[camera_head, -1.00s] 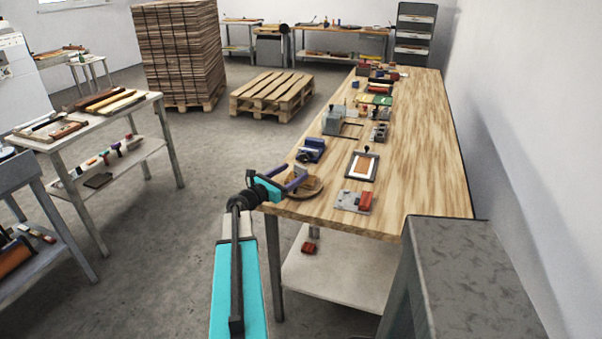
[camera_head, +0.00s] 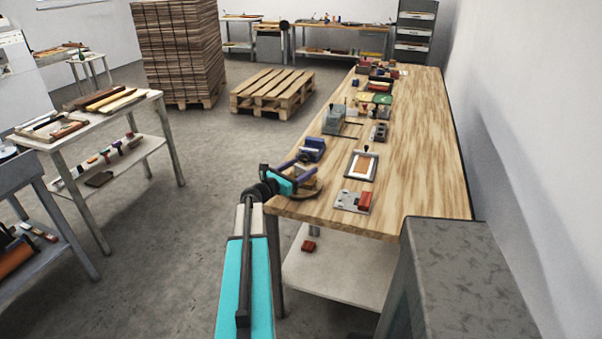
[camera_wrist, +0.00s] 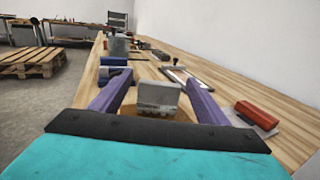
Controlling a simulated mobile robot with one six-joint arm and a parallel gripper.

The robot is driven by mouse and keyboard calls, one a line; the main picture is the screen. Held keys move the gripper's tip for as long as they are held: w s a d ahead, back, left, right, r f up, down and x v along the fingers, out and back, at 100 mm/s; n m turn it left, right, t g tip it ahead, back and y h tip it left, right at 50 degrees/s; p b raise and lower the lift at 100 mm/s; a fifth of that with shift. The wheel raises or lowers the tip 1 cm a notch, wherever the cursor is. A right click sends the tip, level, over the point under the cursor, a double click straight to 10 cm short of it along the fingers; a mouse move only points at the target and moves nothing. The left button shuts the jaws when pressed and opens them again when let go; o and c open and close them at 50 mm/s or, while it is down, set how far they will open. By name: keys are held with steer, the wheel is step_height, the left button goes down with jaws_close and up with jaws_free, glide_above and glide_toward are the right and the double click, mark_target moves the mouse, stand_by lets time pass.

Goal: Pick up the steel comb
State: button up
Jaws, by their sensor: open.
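The steel comb (camera_wrist: 158,97) appears to be the grey metal plate with a toothed lower edge, upright between my jaws in the wrist view. Below it shows a brown wooden piece (camera_wrist: 152,130), partly hidden by my gripper. My gripper (camera_wrist: 157,80) is open, with one purple finger on each side of the comb; I see gaps on both sides and no clear contact. In the head view my gripper (camera_head: 306,174) is at the near left corner of the long wooden table, and it largely hides the comb there.
On the long table (camera_head: 425,150), a blue tool (camera_head: 312,149) stands just beyond my gripper. A framed panel (camera_head: 362,165) and a plate with a red block (camera_head: 354,201) lie to the right. The table's right side is bare. A grey cabinet (camera_head: 455,260) stands at the near right.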

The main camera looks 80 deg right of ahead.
mark_target(301, 167)
steer(key=c, duration=1.3)
steer(key=shift+r, duration=0.1)
steer(key=shift+r+b, duration=0.4)
steer(key=shift+r, duration=0.65)
steer(key=shift+a+r, duration=0.45)
steer(key=shift+r, duration=0.2)
steer(key=a, duration=0.4)
steer(key=s+a+r, duration=0.1)
steer(key=a, duration=0.3)
steer(key=a+b, duration=0.1)
steer(key=a, duration=0.3)
steer(key=shift+s+a+r, duration=0.3)
steer(key=shift+a, duration=0.05)
steer(key=shift+a+p, duration=0.15)
steer(key=shift+p, duration=0.55)
